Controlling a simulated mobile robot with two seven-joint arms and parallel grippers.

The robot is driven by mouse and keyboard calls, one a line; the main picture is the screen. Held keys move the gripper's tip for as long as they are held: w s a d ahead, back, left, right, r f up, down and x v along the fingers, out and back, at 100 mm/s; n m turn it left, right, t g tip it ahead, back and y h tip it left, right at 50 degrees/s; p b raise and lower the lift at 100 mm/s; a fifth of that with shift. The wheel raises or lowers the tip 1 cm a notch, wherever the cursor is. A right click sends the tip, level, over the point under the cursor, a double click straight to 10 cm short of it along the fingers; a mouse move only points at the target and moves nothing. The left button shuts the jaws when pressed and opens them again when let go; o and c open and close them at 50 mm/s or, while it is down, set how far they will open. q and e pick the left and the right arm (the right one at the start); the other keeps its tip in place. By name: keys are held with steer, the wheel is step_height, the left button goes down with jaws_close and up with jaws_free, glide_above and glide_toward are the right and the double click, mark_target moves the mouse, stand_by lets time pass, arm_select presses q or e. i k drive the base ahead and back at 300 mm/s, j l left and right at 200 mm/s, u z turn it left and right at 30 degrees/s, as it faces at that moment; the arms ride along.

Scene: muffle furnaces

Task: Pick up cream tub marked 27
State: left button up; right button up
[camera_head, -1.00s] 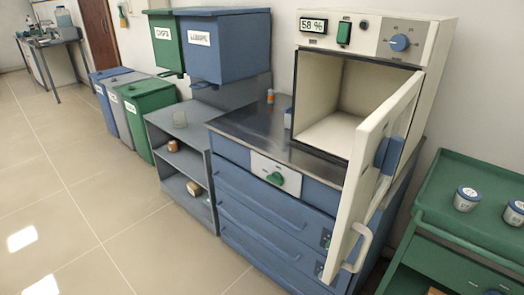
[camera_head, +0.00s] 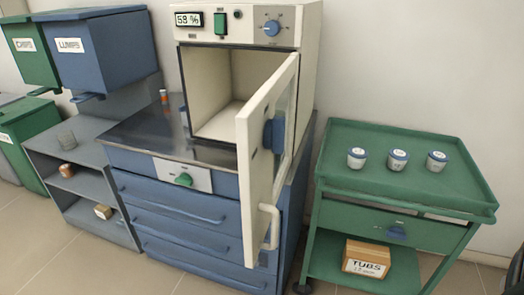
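Three small cream tubs with blue lids stand upright in a row on the top tray of a green cart (camera_head: 345,177): a left tub (camera_head: 356,158), a middle tub (camera_head: 397,161) and a right tub (camera_head: 436,162). Each has dark marks on its side, too small to read, so I cannot tell which is 27. Neither of my grippers is in view.
The muffle furnace door (camera_head: 254,160) stands open towards the cart, left of it. The cart has a drawer (camera_head: 360,220) and a lower shelf with a box labelled TUBS (camera_head: 366,259). Left are grey shelves (camera_head: 85,185) and bins (camera_head: 105,62).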

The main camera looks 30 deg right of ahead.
mark_target(357, 156)
steer(key=z, duration=1.7)
